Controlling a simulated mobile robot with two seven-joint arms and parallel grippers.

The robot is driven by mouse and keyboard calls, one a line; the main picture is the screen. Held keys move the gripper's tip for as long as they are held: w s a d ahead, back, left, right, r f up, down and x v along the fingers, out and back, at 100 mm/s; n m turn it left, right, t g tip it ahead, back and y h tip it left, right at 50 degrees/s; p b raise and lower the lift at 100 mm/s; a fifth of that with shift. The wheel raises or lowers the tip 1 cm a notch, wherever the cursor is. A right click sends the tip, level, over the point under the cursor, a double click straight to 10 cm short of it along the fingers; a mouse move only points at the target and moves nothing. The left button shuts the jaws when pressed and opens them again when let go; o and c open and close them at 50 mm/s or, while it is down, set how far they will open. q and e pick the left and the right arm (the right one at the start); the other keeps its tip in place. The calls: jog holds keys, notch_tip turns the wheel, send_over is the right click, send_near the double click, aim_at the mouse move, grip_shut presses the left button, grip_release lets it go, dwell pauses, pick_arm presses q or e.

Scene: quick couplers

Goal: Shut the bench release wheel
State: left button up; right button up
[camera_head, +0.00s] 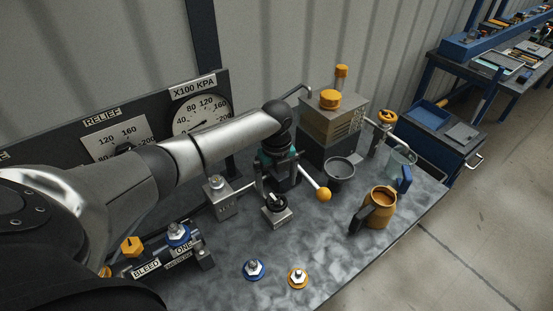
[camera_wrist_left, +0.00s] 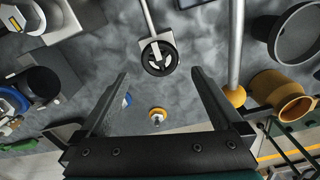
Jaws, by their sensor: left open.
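A small black spoked handwheel (camera_head: 276,204), which looks like the release wheel, sits on a metal block on the bench. It also shows in the left wrist view (camera_wrist_left: 158,58), with a pale metal bar crossing it. Whether it is turned open or shut cannot be told. My left gripper (camera_head: 277,188) points down just above and behind the wheel, with its fingers apart and nothing between them. In the left wrist view the fingertips of the gripper (camera_wrist_left: 158,74) are on either side of the wheel's near edge, apparently not touching it. My right gripper is not in view.
A lever with an orange ball (camera_head: 323,194) stands close right of the wheel. Blue (camera_head: 254,269) and orange (camera_head: 298,277) couplers lie in front. Gauges (camera_head: 201,113) stand behind.

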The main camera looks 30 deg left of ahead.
aim_at(277, 201)
pick_arm(q)
notch_tip(277, 201, up, 9)
jog(key=shift+f, duration=0.2)
dwell(0.6)
